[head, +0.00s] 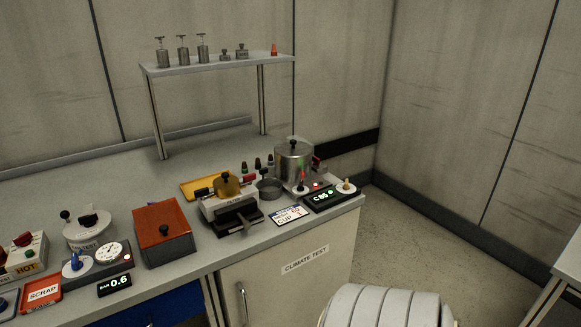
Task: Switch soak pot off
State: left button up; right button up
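A steel pot (294,163) with a lid and black knob stands at the right end of the bench; it looks like the soak pot, though I read no such label on it. In front of it a black panel (322,199) shows a green reading that looks like "C 86". A small red-topped lever (301,180) stands at the panel's left, with a red light (318,184) near it. A tan knob on a white dial (346,186) sits at its right. Which one is the switch I cannot tell. Neither gripper shows.
A yellow-topped device (228,188), a CUP card (288,214), a red-brown box (162,233) and a gauge unit reading 0.6 (114,284) crowd the bench to the left. A raised shelf (215,65) holds small metal parts. A white ribbed part, perhaps mine, fills the bottom centre-right.

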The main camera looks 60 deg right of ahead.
aim_at(300, 188)
jog(key=z, duration=0.4)
jog(key=l+z, duration=0.1)
jog(key=z, duration=0.7)
jog(key=l+z, duration=0.1)
jog(key=z, duration=0.75)
jog(key=i+l, duration=0.2)
jog(key=l+u, duration=0.05)
